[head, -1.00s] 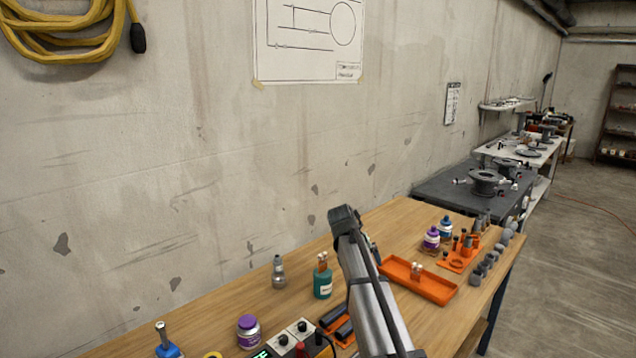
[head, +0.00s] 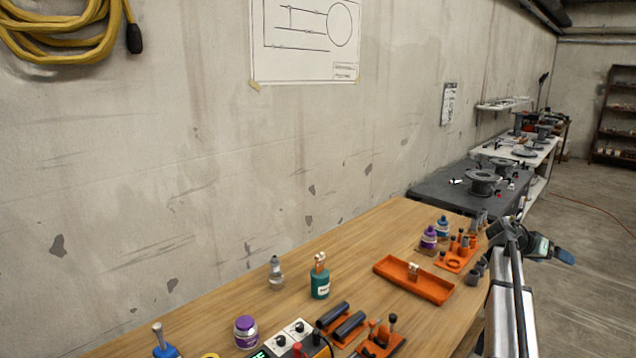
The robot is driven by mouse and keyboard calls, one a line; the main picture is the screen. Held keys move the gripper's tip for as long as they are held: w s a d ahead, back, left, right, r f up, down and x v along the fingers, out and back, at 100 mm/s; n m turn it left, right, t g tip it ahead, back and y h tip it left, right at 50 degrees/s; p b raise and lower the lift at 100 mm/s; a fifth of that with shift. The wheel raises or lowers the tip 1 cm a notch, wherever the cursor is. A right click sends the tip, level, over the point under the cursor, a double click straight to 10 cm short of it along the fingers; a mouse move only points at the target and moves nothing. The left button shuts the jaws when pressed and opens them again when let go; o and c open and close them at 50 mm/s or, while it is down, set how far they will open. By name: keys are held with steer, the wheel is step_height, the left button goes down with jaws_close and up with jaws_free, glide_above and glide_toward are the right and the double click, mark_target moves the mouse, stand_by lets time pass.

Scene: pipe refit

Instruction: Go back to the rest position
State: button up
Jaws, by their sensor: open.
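My gripper (head: 563,256) is at the right of the head view, out past the right edge of the wooden workbench (head: 385,225). It points to the right, over the concrete floor, with nothing visible held in it. My arm rises from the bottom right and bends near the bench's right corner. The gripper is small here, and its jaws are hard to make out.
An orange tray (head: 413,281) holds a small part. A green bottle (head: 320,285), a grey bottle (head: 275,272) and purple-capped jars (head: 246,332) stand on the bench. An orange rack (head: 456,262) with grey fittings is close to my arm.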

steer(key=s+d+f+m, duration=0.1)
steer(key=s+d+f, duration=0.1)
steer(key=s+d, duration=0.3)
step_height(320, 180, down, 12)
steer(key=m+y, duration=0.1)
steer(key=s+a+f+m+y, duration=0.1)
steer(key=s+a+f+y, duration=0.2)
steer(key=a+f, duration=0.7)
steer(key=s+a+f+y, duration=0.3)
steer(key=a+f, duration=0.2)
steer(key=f, duration=1.1)
steer(key=s+a+f+m+y, duration=0.1)
steer(key=s+a+f+y, duration=0.2)
steer(key=a+f, duration=0.75)
steer(key=s+a+f+n+g+y, duration=0.3)
steer(key=s+a+f, duration=0.9)
steer(key=a, duration=0.2)
steer(key=s+a+r+n+g, duration=0.1)
steer(key=s+a+n, duration=0.4)
steer(key=s, duration=0.6)
steer(key=s+a+r+n+g, duration=0.2)
steer(key=s+a+n, duration=0.4)
steer(key=s+a, duration=0.4)
steer(key=shift+s+a+n+g, duration=0.3)
steer(key=shift+s+g, duration=0.2)
steer(key=shift+s, duration=0.7)
